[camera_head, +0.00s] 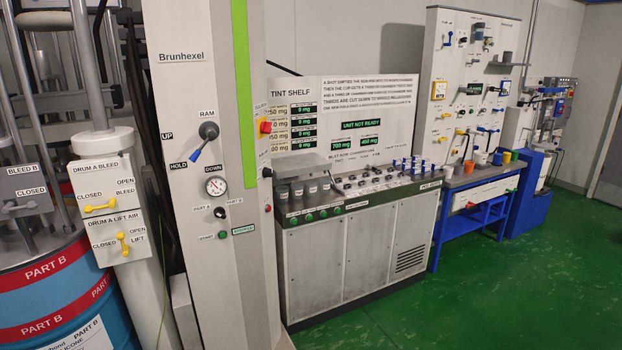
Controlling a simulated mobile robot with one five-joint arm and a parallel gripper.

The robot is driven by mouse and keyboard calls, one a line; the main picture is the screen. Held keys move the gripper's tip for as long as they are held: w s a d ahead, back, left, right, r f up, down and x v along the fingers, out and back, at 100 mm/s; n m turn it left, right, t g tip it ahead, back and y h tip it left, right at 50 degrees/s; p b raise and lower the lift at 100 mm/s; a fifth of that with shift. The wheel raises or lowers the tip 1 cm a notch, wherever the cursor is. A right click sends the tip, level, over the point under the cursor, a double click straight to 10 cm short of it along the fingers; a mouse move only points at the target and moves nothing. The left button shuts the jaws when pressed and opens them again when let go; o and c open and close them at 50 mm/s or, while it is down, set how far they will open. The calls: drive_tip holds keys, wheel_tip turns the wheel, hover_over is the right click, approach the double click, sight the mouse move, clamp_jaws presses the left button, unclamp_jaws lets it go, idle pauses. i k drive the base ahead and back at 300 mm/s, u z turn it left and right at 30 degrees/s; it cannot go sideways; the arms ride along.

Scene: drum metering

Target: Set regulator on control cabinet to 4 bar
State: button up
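A tall light grey cabinet (200,80) marked "Brunhexel" stands left of the middle in the head view. A small round white gauge (215,187) is on its front; its needle reading is too small to tell. Just below is a small black knob (219,212) between labels that appear to read PART A and PART B. Above the gauge is the RAM lever (207,132) with a blue handle pointing down and left, toward HOLD. I cannot tell for sure which part is the regulator. My gripper is not in view.
Left are valve boxes with yellow handles (101,206) and a blue drum (75,300) with red bands. Behind the cabinet is a tint shelf bench (345,260) with a sign reading UNIT NOT READY. A blue-legged bench (470,215) stands further right. Green floor (510,300) is clear at right.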

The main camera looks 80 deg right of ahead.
sight(266, 172)
drive_tip(key=k, duration=0.2)
drive_tip(key=z, duration=2.1)
drive_tip(key=i, duration=1)
drive_tip(key=u, duration=1.5)
drive_tip(key=k, duration=0.75)
drive_tip(key=z, duration=0.25)
drive_tip(key=i, duration=0.3)
